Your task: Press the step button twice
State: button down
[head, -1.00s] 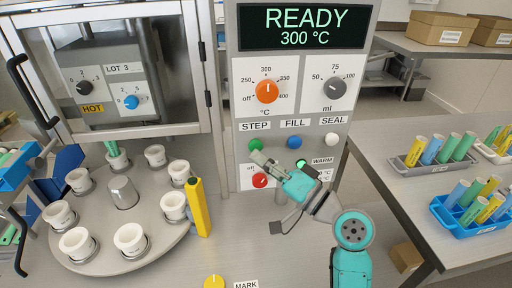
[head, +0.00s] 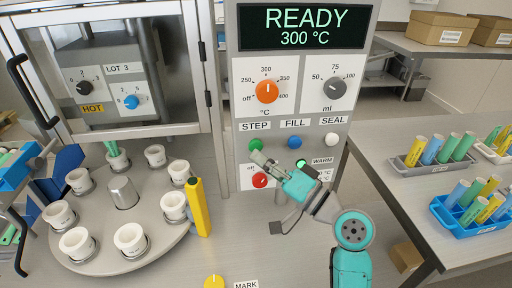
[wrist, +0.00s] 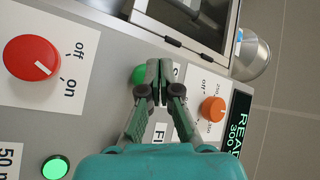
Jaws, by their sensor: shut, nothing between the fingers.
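The green step button (head: 255,145) sits under the STEP label (head: 255,126) on the panel. In the wrist view the green button (wrist: 139,75) is partly hidden behind my fingers. My gripper (head: 256,156) is shut and empty, its tips at or just below the button in the head view. In the wrist view my gripper (wrist: 158,66) shows both fingers together, overlapping the button. I cannot tell whether the tips touch it. The display (head: 304,27) reads READY 300 °C.
A blue fill button (head: 294,142) and a white seal button (head: 332,139) sit to the right. A red knob (head: 260,181) is close below my gripper. The turntable (head: 104,262) with several white cups and a yellow post (head: 199,208) stand to the left.

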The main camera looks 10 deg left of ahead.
jog(key=shift+w, duration=0.1)
jog(key=shift+w+a, duration=0.15)
jog(key=shift+w, duration=0.15)
jog(key=shift+w+a, duration=0.15)
jog(key=shift+w, duration=0.4)
dwell(1.0)
jog(key=shift+s, duration=0.15)
dwell(0.3)
jog(key=shift+s+d, duration=0.3)
jog(key=shift+s, duration=0.6)
jog(key=shift+s+d, duration=0.25)
jog(key=shift+s, duration=0.5)
jog(key=shift+s+d, duration=0.2)
jog(key=shift+s, duration=0.6)
jog(key=shift+s+d, duration=0.25)
jog(key=shift+s, duration=0.5)
